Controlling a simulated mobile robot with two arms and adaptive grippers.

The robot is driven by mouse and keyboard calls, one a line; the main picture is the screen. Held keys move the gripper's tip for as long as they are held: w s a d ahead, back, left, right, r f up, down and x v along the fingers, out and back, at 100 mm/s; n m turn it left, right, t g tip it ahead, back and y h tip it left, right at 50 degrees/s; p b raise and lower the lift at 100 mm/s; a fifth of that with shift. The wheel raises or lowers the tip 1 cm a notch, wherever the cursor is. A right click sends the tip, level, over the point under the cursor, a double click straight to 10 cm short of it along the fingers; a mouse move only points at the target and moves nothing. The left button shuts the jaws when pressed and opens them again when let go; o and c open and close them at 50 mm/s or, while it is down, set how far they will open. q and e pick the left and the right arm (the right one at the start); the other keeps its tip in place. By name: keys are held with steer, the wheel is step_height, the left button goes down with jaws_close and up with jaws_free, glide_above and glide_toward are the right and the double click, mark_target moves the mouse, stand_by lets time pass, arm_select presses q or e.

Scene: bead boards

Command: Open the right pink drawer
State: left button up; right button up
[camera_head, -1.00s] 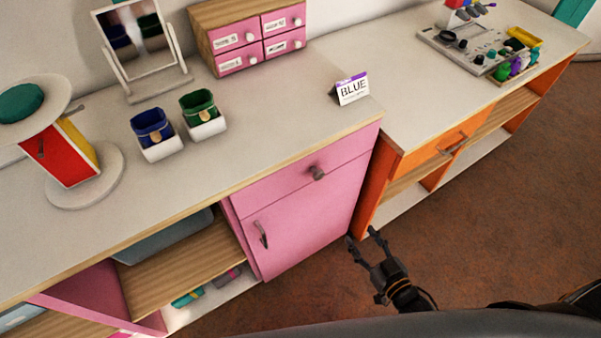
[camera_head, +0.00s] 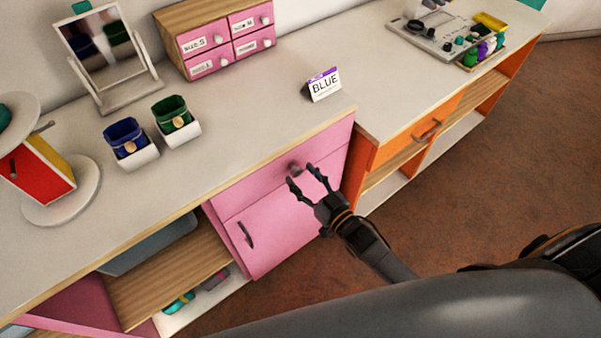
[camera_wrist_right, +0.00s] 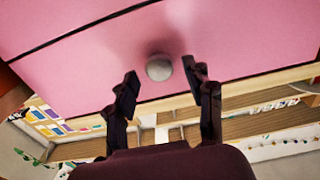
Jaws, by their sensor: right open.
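The right pink drawer (camera_head: 262,175) is shut, above a pink cabinet door (camera_head: 278,225). Its round grey knob (camera_head: 295,168) is on the drawer front. My right gripper (camera_head: 303,176) is open and empty in front of the drawer, close to the knob. In the right wrist view the knob (camera_wrist_right: 159,67) shows between and just beyond the two fingertips (camera_wrist_right: 162,72), on the pink front (camera_wrist_right: 90,50). I see no finger touching it. My left gripper is in neither view.
The pink door has a dark handle (camera_head: 245,234). An orange cabinet (camera_head: 405,140) adjoins on the right. Open shelves (camera_head: 165,275) lie to the left. The floor in front is clear.

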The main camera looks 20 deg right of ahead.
steer(key=shift+w+a, duration=0.25)
steer(key=shift+w, duration=0.4)
jaws_close()
steer(key=shift+s, duration=0.1)
